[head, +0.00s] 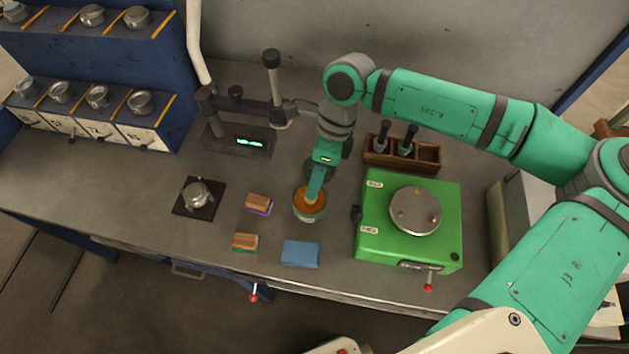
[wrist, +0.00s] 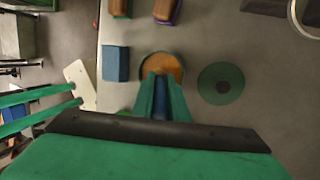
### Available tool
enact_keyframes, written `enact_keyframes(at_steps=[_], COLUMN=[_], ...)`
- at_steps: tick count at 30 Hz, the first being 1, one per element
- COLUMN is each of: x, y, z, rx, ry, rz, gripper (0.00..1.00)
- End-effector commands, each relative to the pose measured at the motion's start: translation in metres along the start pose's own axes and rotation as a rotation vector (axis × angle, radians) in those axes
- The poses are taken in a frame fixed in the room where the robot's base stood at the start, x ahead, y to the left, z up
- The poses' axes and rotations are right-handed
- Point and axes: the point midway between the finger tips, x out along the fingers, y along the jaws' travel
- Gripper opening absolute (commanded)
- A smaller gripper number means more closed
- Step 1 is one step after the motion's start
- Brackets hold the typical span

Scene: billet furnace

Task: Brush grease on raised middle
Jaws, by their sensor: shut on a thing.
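My gripper (head: 317,190) points down over the round pot of orange-brown grease (head: 309,208). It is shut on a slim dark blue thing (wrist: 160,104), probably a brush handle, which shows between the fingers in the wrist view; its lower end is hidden. The fingertips (wrist: 160,84) overlap the near part of the pot (wrist: 146,60). A silver part with a raised middle (head: 197,192) sits on a dark square pad, left of the gripper. The green machine (head: 372,236) at right carries a round metal plate (head: 414,213) with small studs.
Two wood-backed blocks (head: 258,201) (head: 245,241) and a blue block (head: 300,253) lie near the pot. A wooden rack (head: 430,156) holds two dark-handled tools. A gauge stand (head: 273,85) rises behind. A dark green disc (wrist: 221,84) lies beside the pot. The bench's left end is clear.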

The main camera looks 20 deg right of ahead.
Motion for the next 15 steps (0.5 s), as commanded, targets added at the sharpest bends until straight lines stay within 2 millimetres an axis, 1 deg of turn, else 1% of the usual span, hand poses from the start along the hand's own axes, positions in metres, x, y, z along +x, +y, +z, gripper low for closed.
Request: enact_keyframes(at_steps=[4,15], x=[-0.004,-0.029], y=[0.002,0.009], z=[0.000,0.005], rx=[0.001,-0.001], ry=[0.003,0.002], rz=[0.001,0.001], gripper=[0.00,0.00])
